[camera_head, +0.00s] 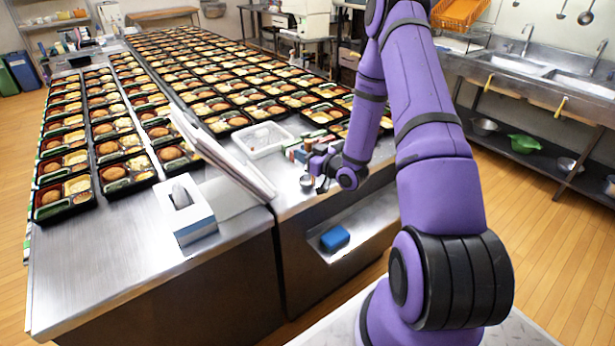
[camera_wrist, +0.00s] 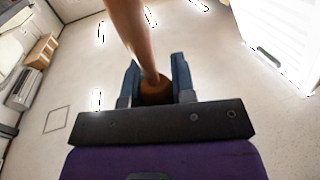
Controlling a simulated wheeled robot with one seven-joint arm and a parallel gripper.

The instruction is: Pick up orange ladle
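The orange ladle (camera_wrist: 128,30) shows in the wrist view as a long orange-brown piece running from the top edge down between the fingers. Its lower end is darker and rounded. My gripper (camera_wrist: 155,88) has a dark blue finger on each side of this end and appears shut on it. In the head view my gripper (camera_head: 318,164) is at the right edge of the metal counter, beside a row of small containers. A small round metallic piece (camera_head: 307,182) shows just below it; I cannot tell whether it belongs to the ladle. The gripper partly hides this area.
Rows of filled bento trays (camera_head: 122,166) cover the counter (camera_head: 110,262). A clear tub (camera_head: 262,139), a leaning white panel (camera_head: 225,158) and a tissue box (camera_head: 186,212) stand near my gripper. A blue block (camera_head: 335,238) lies on the lower shelf. Sinks (camera_head: 515,66) are at right.

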